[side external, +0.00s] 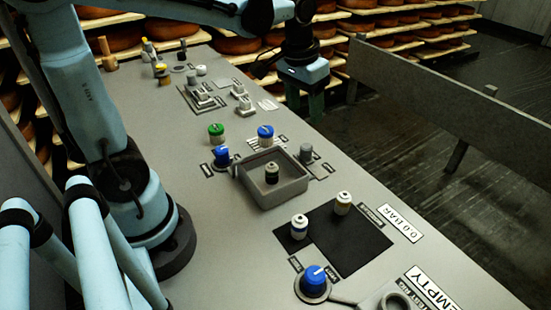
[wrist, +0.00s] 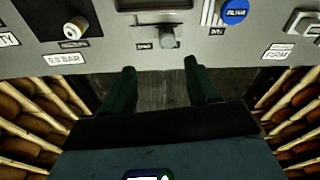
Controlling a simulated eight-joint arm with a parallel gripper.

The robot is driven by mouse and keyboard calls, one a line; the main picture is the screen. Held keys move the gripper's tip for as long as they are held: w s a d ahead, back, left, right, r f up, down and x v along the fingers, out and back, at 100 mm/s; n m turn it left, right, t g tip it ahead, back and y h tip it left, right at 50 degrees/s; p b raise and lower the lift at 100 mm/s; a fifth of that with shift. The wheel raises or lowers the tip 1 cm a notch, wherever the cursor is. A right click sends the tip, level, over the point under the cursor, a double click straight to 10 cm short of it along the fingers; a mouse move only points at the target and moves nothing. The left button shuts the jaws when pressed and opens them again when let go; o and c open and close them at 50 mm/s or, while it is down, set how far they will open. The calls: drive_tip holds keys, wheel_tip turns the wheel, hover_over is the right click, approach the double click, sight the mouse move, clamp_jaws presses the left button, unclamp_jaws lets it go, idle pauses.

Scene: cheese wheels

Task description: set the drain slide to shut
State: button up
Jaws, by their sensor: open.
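A small grey knob (wrist: 168,38) on a short slot at the console's edge looks like the drain slide. In the wrist view it sits toward the right of its slot, and a small label lies to its left; its lettering is too small to read. In the side view the grey knob (side external: 306,153) stands beside the square tray. My gripper (side external: 305,102) points down beyond the console's far edge, away from the knob. Its two dark green fingers (wrist: 161,80) are wide apart with nothing between them.
Blue knobs (wrist: 233,11), a white knob (wrist: 76,28) and a raised square tray (side external: 300,184) are near the slide. Other knobs and switches cover the grey console (side external: 225,260). A rail (side external: 450,95) and cheese shelves (side external: 390,40) stand beyond. Dark floor shows below my gripper.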

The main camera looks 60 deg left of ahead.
sight(306, 146)
drive_tip(key=shift+n+g, duration=0.3)
drive_tip(key=shift+g, duration=0.6)
drive_tip(key=w+f, duration=0.1)
drive_tip(key=f, duration=0.3)
drive_tip(key=a+f, duration=0.1)
drive_tip(key=f, duration=0.4)
drive_tip(key=w+f, duration=0.1)
drive_tip(key=f, duration=0.3)
drive_tip(key=shift+w+a+f, duration=0.3)
clamp_jaws()
